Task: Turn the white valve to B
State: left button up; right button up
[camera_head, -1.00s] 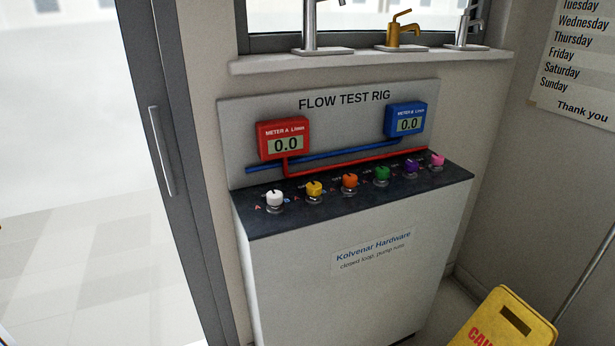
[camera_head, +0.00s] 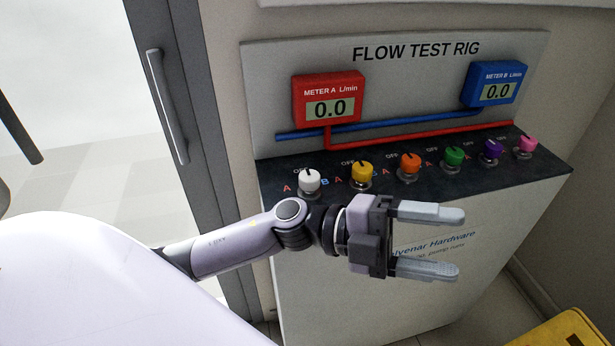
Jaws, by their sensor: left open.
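The white valve (camera_head: 309,180) is the leftmost knob on the dark top of the flow test rig (camera_head: 272,178). A red A shows to its left, a blue B to its right and OFF behind it. Its pointer looks turned toward OFF, but it is small. My left gripper (camera_head: 458,243) is open and empty, in front of the rig and to the right of the white valve, apart from it. Its fingers point right. The red meter A (camera_head: 341,88) and the blue meter B (camera_head: 507,74) both read 0.0. My right gripper is not in view.
Yellow (camera_head: 362,171), orange (camera_head: 410,162), green (camera_head: 454,155), purple (camera_head: 493,149) and pink (camera_head: 527,146) valves stand in a row right of the white one. Red and blue pipes run behind them. A grey door (camera_head: 190,140) is at left, a yellow sign (camera_head: 565,332) at lower right.

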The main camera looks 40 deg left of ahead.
pick_arm(q)
jog(key=s+f+m+g+y, duration=0.1)
jog(key=f+m+g+y, duration=0.15)
jog(key=m+g, duration=0.3)
jog(key=t+y+b, duration=0.2)
jog(key=t+y, duration=0.3)
jog(key=y, duration=1.3)
send_near(309, 176)
notch_tip(309, 176, down, 3)
jog(key=shift+t, duration=0.25)
jog(key=x, duration=0.6)
jog(key=shift+w+a+p, duration=0.15)
jog(key=shift+w+p, duration=0.15)
jog(key=shift+w, duration=0.2)
jog(key=c, duration=1)
